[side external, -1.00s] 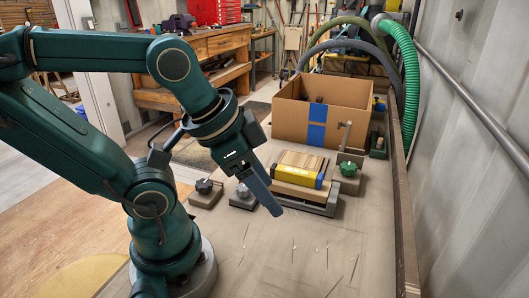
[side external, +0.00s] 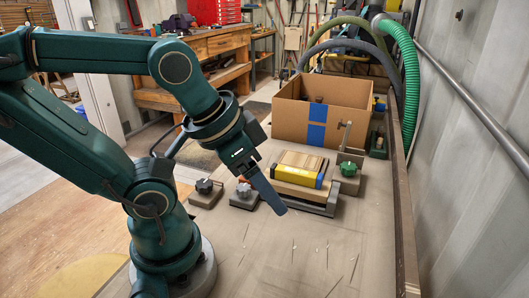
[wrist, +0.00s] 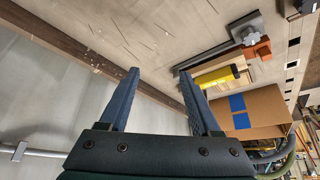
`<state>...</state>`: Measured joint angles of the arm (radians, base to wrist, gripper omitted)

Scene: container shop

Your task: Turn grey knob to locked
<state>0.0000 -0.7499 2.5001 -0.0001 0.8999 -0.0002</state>
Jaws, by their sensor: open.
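A dark grey knob (side external: 204,186) sits on a low block left of my gripper in the side view. A second, lighter grey knob (side external: 243,190) on a dark base stands just left of the fingers. I cannot tell which position either knob is in. A green knob (side external: 348,169) is mounted on a block to the right. My gripper (side external: 278,210) points down in front of the clamp fixture, apart from all the knobs. In the wrist view its two blue fingers (wrist: 160,72) are spread with nothing between them.
A clamp fixture holding a yellow-sided wooden block (side external: 300,172) stands right of my gripper. Behind it is an open cardboard box (side external: 290,116) with blue tape. A dark rail (side external: 402,215) and a wall bound the right side. The front of the table is clear.

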